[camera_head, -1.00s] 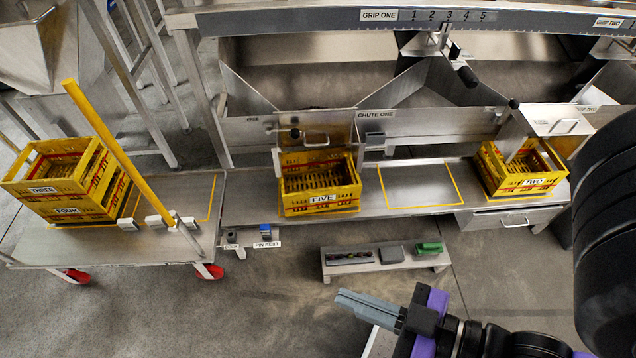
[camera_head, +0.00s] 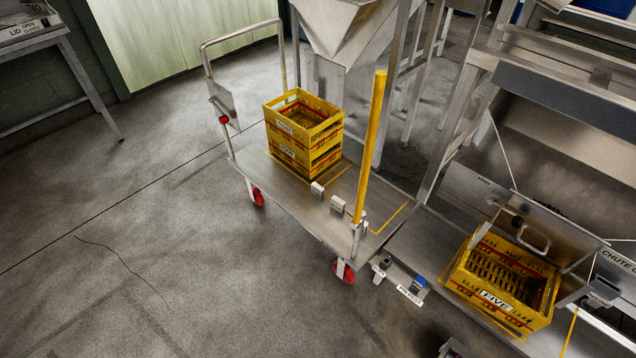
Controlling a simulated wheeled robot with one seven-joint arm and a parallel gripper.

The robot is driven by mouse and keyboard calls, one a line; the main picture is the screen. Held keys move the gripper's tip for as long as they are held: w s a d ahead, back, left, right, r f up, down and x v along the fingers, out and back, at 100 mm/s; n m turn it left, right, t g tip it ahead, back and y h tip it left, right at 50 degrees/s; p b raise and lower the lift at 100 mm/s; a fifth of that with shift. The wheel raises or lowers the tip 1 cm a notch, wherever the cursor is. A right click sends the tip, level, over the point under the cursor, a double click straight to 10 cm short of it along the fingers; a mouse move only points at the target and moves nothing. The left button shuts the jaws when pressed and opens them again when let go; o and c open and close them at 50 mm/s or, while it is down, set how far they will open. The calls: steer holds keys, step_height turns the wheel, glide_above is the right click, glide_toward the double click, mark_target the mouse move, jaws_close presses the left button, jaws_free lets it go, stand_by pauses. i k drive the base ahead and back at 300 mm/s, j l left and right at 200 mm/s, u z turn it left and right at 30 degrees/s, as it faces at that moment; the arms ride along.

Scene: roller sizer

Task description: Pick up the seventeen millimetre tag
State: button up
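I cannot make out a seventeen millimetre tag anywhere in the head view. My gripper is out of the picture. A blue-topped block (camera_head: 418,284) and a small dark peg-like part (camera_head: 386,264) sit at the near edge of the bench, by the white pin rest label (camera_head: 410,296). No tag can be told apart there.
A trolley (camera_head: 300,205) with red-hubbed wheels carries stacked yellow crates (camera_head: 303,148) and a yellow post (camera_head: 370,150). Yellow crate FIVE (camera_head: 497,299) stands on the bench at right under a steel chute. A hopper (camera_head: 350,30) stands behind. Open concrete floor (camera_head: 130,250) lies left.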

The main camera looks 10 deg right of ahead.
mark_target(317, 189)
steer(key=i+j+z, duration=0.1)
steer(key=i+j, duration=0.25)
steer(key=i+j+z, duration=0.1)
steer(key=i+j, duration=0.3)
steer(key=i+j+z, duration=0.1)
steer(key=i+j, duration=0.3)
steer(key=i+j+z, duration=0.1)
steer(key=i+j, duration=0.25)
steer(key=i+j+z, duration=0.1)
steer(key=i+j, duration=0.25)
steer(key=j, duration=0.2)
steer(key=i+j+z, duration=0.1)
steer(key=i+j, duration=0.25)
steer(key=j, duration=0.15)
steer(key=i+j+z, duration=0.15)
steer(key=i+j, duration=0.15)
steer(key=j, duration=0.25)
steer(key=i+j+z, duration=0.1)
steer(key=i+j, duration=0.15)
steer(key=j, duration=0.25)
